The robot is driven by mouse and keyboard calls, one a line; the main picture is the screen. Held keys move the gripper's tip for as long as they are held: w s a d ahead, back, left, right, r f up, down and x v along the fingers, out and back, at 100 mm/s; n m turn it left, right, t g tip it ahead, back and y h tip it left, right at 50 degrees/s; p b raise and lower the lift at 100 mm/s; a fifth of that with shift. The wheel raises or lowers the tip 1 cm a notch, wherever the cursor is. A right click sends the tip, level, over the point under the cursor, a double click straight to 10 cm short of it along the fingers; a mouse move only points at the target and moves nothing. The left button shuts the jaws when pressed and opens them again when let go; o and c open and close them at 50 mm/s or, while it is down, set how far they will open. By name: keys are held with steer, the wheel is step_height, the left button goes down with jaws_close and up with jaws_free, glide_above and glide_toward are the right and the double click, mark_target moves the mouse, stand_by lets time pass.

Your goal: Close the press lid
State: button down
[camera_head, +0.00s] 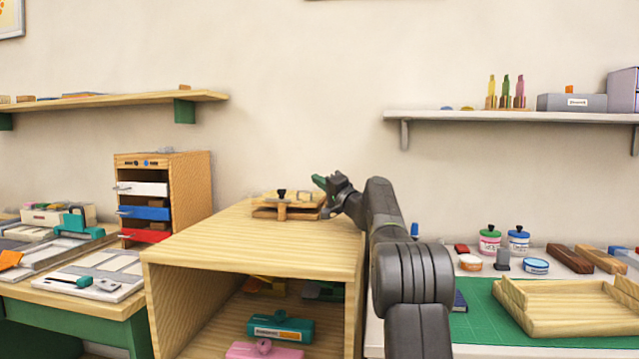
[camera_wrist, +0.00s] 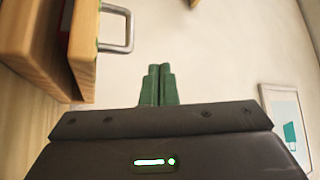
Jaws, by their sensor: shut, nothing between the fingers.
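The wooden press (camera_head: 290,211) sits on top of the open wooden cabinet in the head view, with a dark knob on a post at its front. In the wrist view, two wooden slabs of the press (camera_wrist: 50,50) show at the upper left, with a gap and a bit of red between them. The slab I take for the lid (camera_wrist: 84,50) carries a grey metal loop handle (camera_wrist: 128,28). How far the lid is open is hard to tell. My gripper (camera_head: 320,182) is beside the press's right end, slightly above it. Its green fingers (camera_wrist: 158,72) are together, empty and apart from the handle.
The wooden cabinet (camera_head: 255,235) holds a teal stamp (camera_head: 280,328) and a pink one (camera_head: 263,350). A drawer unit (camera_head: 190,180) stands left. A wooden tray (camera_head: 565,315) lies on a green mat at right. Wall shelves hang at both sides; the wall above the press is clear.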

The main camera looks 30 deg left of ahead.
steer(key=d+r+p+v, duration=0.1)
steer(key=r+v, duration=0.2)
steer(key=v, duration=1.3)
steer(key=shift+s+d, duration=0.2)
steer(key=shift+s, duration=0.1)
steer(key=shift+r, duration=0.1)
steer(key=shift+w+a+f+b+x, duration=0.15)
steer(key=shift+f+x, duration=0.4)
steer(key=shift+x, duration=2.2)
steer(key=shift+a+f+b+x, duration=0.2)
steer(key=shift+f+x, duration=0.35)
steer(key=shift+x, duration=2.2)
steer(key=shift+w+a+f+b+x, duration=0.15)
steer(key=shift+f+x, duration=0.4)
steer(key=shift+x, duration=2.2)
steer(key=shift+s, duration=0.1)
steer(key=shift+f, duration=0.1)
